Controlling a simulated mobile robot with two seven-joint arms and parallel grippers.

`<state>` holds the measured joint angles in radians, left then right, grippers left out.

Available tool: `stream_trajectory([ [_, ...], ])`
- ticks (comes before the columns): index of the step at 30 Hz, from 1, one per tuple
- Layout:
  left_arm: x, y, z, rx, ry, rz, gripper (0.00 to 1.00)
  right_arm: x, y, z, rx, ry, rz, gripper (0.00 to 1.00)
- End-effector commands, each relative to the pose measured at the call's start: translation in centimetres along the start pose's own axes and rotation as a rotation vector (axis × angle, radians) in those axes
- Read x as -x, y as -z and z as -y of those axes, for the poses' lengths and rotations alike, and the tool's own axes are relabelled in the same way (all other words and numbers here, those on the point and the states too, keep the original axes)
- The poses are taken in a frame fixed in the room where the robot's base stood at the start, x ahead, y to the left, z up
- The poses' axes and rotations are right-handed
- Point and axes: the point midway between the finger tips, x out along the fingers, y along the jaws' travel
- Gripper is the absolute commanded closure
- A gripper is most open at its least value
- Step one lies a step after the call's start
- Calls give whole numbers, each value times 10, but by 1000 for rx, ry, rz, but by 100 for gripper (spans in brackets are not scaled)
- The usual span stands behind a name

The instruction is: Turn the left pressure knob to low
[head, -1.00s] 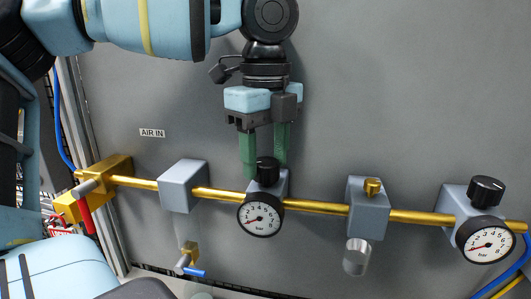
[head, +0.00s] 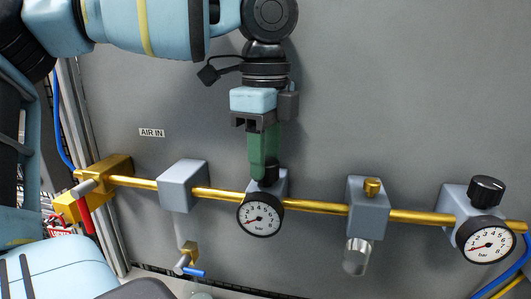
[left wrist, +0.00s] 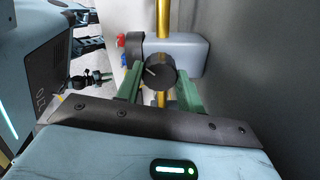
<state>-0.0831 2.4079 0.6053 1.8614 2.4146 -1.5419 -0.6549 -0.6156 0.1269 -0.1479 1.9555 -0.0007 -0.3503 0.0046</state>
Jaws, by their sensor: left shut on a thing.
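The left pressure knob (head: 269,173) is black and sits on top of a grey regulator block on the brass pipe (head: 315,206). It is partly hidden by my left gripper (head: 265,168), which comes down from above with its green fingers shut on it. The left gauge (head: 261,214) below the knob has a white dial. In the left wrist view the knob (left wrist: 160,72) shows a light line on its top, pointing to the upper left, with a green finger on each side.
A second black knob (head: 487,190) and gauge (head: 487,242) are at the far right of the pipe. Grey blocks (head: 183,186) stand along it, and a red-handled valve (head: 86,213) is at the left.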

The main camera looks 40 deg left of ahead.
Motion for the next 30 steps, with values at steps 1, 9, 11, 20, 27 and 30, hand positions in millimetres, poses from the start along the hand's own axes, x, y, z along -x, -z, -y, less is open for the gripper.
stream_trajectory([
  [1, 1, 0, 0, 46, 1, 0, 85, 0, 1, 0, 0, 0, -1, 64],
  [9, 1, 0, 0, 302, 2, 0, 85, 0, 2, 0, 0, 0, -5, 64],
  [11, 1, 0, 0, 359, 2, 0, 85, 0, 3, 0, 1, 0, -6, 64],
  [20, 1, 0, 0, 644, 3, -1, 85, 0, 5, 0, 1, -1, -10, 64],
  [27, 1, 0, 0, 872, 2, -1, 85, 0, 6, -1, 2, -1, -12, 64],
  [30, 1, 0, 0, 967, 2, -1, 85, 0, 6, -1, 2, -2, -12, 64],
])
